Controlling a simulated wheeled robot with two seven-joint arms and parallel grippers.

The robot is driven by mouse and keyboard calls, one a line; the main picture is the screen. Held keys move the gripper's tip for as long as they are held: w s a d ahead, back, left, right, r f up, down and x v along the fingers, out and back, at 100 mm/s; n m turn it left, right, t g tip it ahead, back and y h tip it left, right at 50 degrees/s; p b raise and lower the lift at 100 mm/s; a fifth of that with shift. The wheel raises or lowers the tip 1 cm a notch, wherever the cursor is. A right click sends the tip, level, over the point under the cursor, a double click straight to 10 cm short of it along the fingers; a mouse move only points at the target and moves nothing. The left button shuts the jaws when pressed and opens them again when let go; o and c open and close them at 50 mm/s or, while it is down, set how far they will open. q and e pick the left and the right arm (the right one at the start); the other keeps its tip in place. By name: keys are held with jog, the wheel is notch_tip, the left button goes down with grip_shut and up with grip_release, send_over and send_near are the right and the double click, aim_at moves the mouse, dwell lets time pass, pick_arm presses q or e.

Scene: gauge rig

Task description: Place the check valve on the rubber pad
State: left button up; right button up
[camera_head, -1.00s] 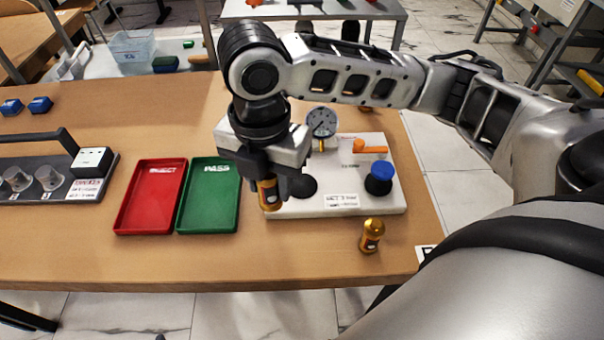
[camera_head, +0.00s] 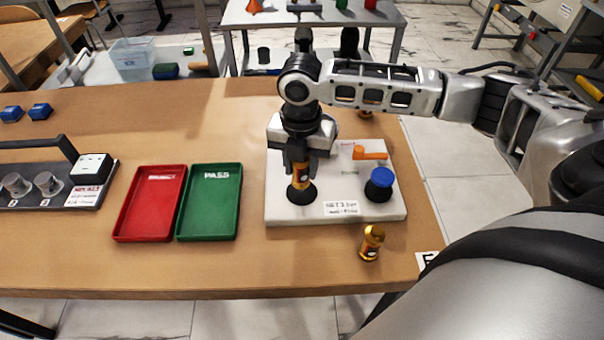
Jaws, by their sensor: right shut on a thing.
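My right gripper (camera_head: 299,168) is shut on a brass check valve (camera_head: 300,181) with a dark band and points down over the white gauge rig. The valve is upright, with its lower end at the round black rubber pad (camera_head: 303,196) on the rig's left front. I cannot tell whether the valve touches the pad or is just above it. The gripper hides the valve's top. My left gripper is not in view.
The white rig base (camera_head: 283,212) also bears an orange lever (camera_head: 370,154) and a blue-capped knob (camera_head: 380,184). Another brass fitting (camera_head: 371,243) stands in front on the table. Green (camera_head: 209,205) and red (camera_head: 147,207) trays lie to the left.

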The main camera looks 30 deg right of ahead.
aim_at(302, 175)
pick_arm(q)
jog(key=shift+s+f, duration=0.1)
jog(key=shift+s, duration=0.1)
pick_arm(e)
jog(key=shift+w+d+f, duration=0.1)
jog(key=shift+d+f, duration=0.05)
jog(key=shift+f, duration=1.55)
jog(key=shift+f, duration=0.1)
jog(key=o, duration=1)
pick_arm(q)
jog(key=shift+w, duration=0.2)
pick_arm(e)
jog(key=shift+o, duration=0.2)
notch_tip(302, 175, up, 12)
jog(key=shift+f, duration=0.15)
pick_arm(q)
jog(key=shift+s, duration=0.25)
pick_arm(e)
jog(key=shift+r, duration=0.25)
